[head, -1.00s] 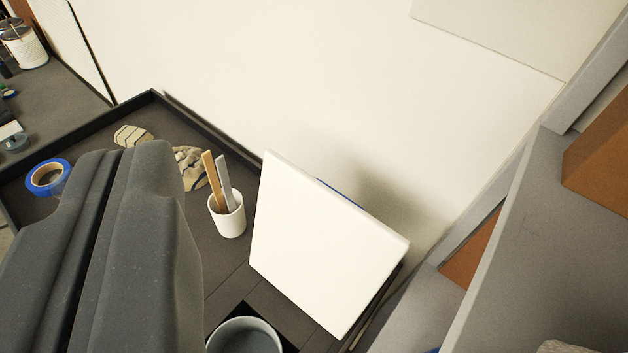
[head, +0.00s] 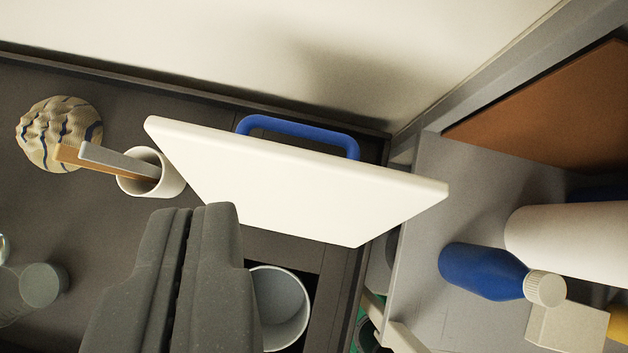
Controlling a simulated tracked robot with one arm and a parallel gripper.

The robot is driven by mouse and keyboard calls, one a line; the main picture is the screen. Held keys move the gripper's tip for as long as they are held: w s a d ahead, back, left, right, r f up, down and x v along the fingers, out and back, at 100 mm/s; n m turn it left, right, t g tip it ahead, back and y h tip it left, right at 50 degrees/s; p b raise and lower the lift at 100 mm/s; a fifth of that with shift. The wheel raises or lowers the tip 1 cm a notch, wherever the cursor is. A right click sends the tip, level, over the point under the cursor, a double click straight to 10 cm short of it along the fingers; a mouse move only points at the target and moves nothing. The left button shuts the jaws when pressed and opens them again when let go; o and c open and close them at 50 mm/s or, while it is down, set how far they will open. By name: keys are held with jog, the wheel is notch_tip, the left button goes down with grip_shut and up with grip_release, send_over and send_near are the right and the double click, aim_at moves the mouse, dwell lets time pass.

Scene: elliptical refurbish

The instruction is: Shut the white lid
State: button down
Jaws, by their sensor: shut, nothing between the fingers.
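The white lid (head: 310,190) stands raised and tilted at the back of the dark counter, with a blue handle (head: 300,131) on its far side. Below its front edge is a dark square opening with a grey round bin (head: 281,308) inside, partly hidden by my gripper. My gripper (head: 222,210) is shut and empty. Its tips overlap the lower left edge of the lid in the picture; I cannot tell whether they touch it.
A white cup (head: 168,178) with two flat sticks stands left of the lid, close to it. A striped round object (head: 58,134) and a clear jar (head: 42,284) are farther left. At right, a grey shelf holds a blue bottle (head: 482,271) and a white cylinder (head: 570,240).

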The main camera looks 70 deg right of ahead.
aim_at(276, 156)
jog(key=w+d+f+m+g, duration=0.1)
jog(key=f, duration=0.4)
jog(key=w+d+f+m+g, duration=0.1)
jog(key=d+f, duration=0.1)
jog(key=f, duration=0.3)
jog(key=w+d+f+m+g+h, duration=0.1)
jog(key=w+d+f, duration=0.1)
jog(key=f, duration=0.3)
jog(key=shift+d+g+p, duration=0.1)
jog(key=shift+g+p, duration=0.2)
jog(key=shift+g, duration=0.1)
jog(key=shift+s+a+f+m, duration=0.25)
jog(key=shift+s+a+m, duration=0.05)
jog(key=shift+s+a, duration=0.3)
